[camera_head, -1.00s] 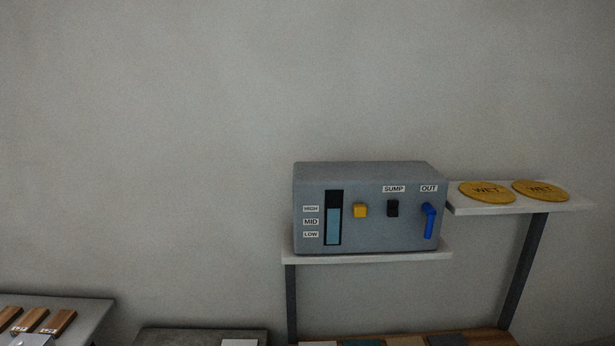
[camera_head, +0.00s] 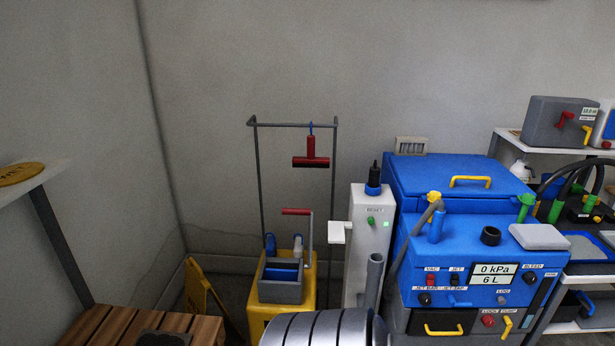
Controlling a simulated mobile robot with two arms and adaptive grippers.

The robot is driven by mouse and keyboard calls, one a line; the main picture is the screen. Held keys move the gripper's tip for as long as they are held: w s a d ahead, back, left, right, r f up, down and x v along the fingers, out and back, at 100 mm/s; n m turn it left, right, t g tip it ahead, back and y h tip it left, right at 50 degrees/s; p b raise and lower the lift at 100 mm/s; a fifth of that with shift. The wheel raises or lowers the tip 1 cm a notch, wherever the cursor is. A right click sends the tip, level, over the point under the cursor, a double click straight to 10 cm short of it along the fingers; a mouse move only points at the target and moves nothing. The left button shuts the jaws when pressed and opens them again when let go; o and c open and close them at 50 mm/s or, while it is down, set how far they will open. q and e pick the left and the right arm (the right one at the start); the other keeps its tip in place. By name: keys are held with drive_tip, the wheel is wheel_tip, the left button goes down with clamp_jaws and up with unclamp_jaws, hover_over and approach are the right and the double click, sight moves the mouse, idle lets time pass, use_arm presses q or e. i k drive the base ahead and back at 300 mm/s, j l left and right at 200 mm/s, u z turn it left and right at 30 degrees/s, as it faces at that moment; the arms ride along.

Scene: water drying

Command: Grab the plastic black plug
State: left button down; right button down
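I cannot tell for certain which thing is the plastic black plug. A short round black piece (camera_head: 490,236) sits on top of the blue machine (camera_head: 468,252), right of centre. Another black piece (camera_head: 375,174) stands upright on a blue collar at the top of the white post (camera_head: 369,240). Neither of my grippers is in view.
A yellow bucket unit (camera_head: 279,316) with a grey caddy (camera_head: 281,292) stands left of the white post. A red squeegee (camera_head: 311,152) hangs from a rack behind it. A wooden slatted bench (camera_head: 125,326) is at lower left. Shelves with grey boxes (camera_head: 556,122) stand at right.

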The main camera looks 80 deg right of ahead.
sight(374, 174)
drive_tip(key=z, duration=3.05)
